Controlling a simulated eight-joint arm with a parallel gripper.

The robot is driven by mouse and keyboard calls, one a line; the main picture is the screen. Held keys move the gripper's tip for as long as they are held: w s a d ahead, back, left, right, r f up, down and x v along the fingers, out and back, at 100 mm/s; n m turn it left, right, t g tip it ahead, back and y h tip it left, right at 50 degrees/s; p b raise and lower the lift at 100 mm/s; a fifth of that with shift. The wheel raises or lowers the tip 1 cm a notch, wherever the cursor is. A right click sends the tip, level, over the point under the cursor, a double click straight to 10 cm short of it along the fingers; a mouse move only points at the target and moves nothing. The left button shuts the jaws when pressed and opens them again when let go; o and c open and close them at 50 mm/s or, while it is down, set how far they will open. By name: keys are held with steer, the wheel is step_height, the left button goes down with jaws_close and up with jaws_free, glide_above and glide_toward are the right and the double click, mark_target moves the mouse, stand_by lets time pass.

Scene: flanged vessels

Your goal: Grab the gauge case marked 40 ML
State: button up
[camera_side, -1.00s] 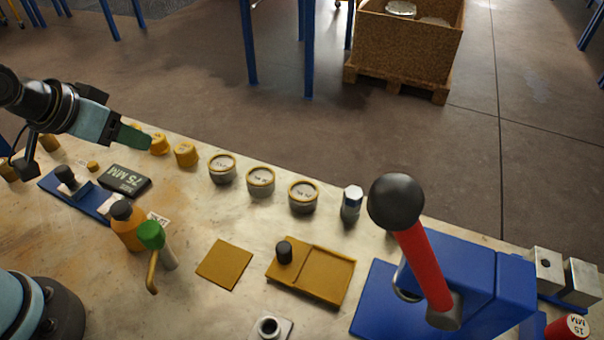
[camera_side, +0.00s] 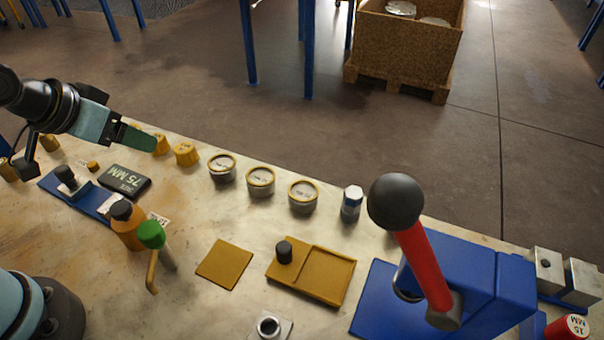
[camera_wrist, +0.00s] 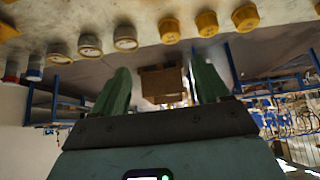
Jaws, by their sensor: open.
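Three round gauge cases with grey sides, yellow rims and pale dials stand in a row near the table's far edge: the left case (camera_side: 222,168), the middle case (camera_side: 260,182) and the right case (camera_side: 303,197). Their dial markings are too small to read, so I cannot tell which is 40 ML. In the wrist view they also show at upper left: one case (camera_wrist: 125,38), another (camera_wrist: 90,45) and a third (camera_wrist: 58,52). My gripper (camera_wrist: 158,68), with green fingers, is open and empty. In the side view it is left of the cases, apart from them.
Yellow knobbed pieces (camera_side: 186,153) stand between my gripper and the cases. A blue-and-silver cylinder (camera_side: 351,202) stands to their right.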

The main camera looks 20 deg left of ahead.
steer(key=shift+o, duration=0.9)
